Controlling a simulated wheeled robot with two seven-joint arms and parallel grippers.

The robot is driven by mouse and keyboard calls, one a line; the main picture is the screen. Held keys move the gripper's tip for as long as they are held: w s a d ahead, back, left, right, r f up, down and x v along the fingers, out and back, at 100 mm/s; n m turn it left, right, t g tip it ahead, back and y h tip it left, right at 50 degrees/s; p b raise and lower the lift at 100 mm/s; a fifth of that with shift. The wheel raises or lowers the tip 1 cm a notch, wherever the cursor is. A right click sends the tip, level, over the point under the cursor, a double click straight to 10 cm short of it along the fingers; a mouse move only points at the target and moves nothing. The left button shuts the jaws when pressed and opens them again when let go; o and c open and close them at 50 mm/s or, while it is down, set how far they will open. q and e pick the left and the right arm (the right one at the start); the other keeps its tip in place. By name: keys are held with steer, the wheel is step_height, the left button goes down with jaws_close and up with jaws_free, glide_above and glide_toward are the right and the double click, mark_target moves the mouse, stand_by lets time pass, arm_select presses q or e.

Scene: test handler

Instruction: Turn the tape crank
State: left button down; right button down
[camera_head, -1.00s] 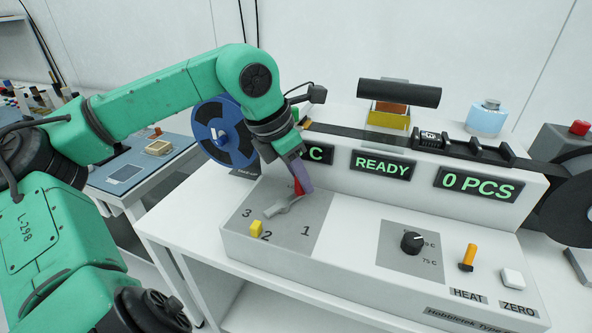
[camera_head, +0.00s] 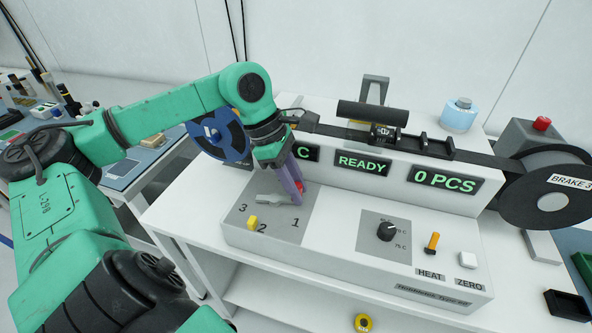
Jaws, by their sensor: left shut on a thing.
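The grey tape crank (camera_head: 268,199) lies on the grey square plate (camera_head: 252,192) marked 1, 2 and 3, at the left of the white machine. Its arm points right, at a spot above the 1. My left gripper (camera_head: 297,192) reaches down from above, shut on the crank's red knob (camera_head: 300,187), which the fingers mostly hide. The tape (camera_head: 340,131) runs along the machine's top to the big dark reel (camera_head: 535,178) at the right. A blue reel (camera_head: 225,134) stands behind my left wrist. My right gripper is not in view.
A black dial (camera_head: 387,231), an orange lever (camera_head: 432,242) and a white button (camera_head: 467,259) are to the right. Displays (camera_head: 363,163) reading READY and 0 PCS face me. A black cylinder (camera_head: 372,115) hangs over the tape.

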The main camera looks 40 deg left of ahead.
arm_select(q)
steer(key=m+p, duration=0.1)
steer(key=m+g+p, duration=0.1)
steer(key=p, duration=0.1)
steer(key=s+m+p, duration=0.1)
steer(key=p, duration=0.1)
steer(key=shift+s+d+r+m, duration=0.1)
steer(key=shift+d+r+m, duration=0.25)
steer(key=shift+m, duration=0.05)
steer(key=shift+s+m+g+p, duration=0.15)
steer(key=shift+m+g+p, duration=0.15)
steer(key=shift+p, duration=0.2)
steer(key=shift+s+f+m+g, duration=0.3)
steer(key=shift+m+g, duration=0.1)
steer(key=shift+m, duration=0.4)
steer(key=shift+s+m+g+b, duration=0.2)
steer(key=shift+s+m+g, duration=0.1)
steer(key=shift+m, duration=0.4)
steer(key=shift+s+m+g+b, duration=0.2)
steer(key=shift+s+m, duration=0.05)
steer(key=shift+m, duration=0.45)
steer(key=c, duration=0.7)
jaws_free()
